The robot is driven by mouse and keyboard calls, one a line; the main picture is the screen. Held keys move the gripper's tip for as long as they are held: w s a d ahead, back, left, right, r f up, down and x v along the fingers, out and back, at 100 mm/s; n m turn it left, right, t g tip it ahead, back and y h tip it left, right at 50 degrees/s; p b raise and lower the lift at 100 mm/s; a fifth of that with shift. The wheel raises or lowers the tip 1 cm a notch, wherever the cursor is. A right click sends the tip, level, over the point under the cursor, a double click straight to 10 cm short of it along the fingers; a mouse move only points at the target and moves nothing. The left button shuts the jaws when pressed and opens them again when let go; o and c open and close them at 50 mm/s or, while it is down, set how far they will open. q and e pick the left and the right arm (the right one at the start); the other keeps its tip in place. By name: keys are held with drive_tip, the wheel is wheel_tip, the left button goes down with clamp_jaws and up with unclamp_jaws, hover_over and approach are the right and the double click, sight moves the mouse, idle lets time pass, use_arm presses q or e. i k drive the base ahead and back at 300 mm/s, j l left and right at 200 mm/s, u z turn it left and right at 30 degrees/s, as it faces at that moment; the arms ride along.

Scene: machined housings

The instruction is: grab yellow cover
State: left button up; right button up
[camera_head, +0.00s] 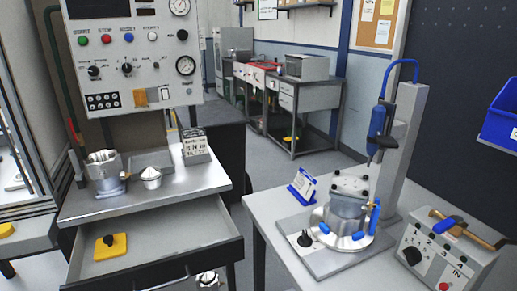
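A yellow cover (110,246), a flat square with a dark knob on top, lies inside the open drawer (196,262) at the lower left. The drawer sits below the metal worktop on the left. Another yellow piece (7,230) shows at the far left edge, partly cut off; I cannot tell what it is. Neither of my grippers can be made out in this view.
A machined housing (104,172) and a small metal cup (151,177) stand on the left worktop (90,208). A fixture with a clamped housing (347,201) stands on the right table, beside a control box (440,255). A small metal part (207,279) shows at the bottom edge.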

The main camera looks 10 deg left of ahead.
sight(108, 247)
drive_tip(key=j+u, duration=0.1)
drive_tip(key=u, duration=0.6)
drive_tip(key=j+u, duration=0.15)
drive_tip(key=u, duration=0.2)
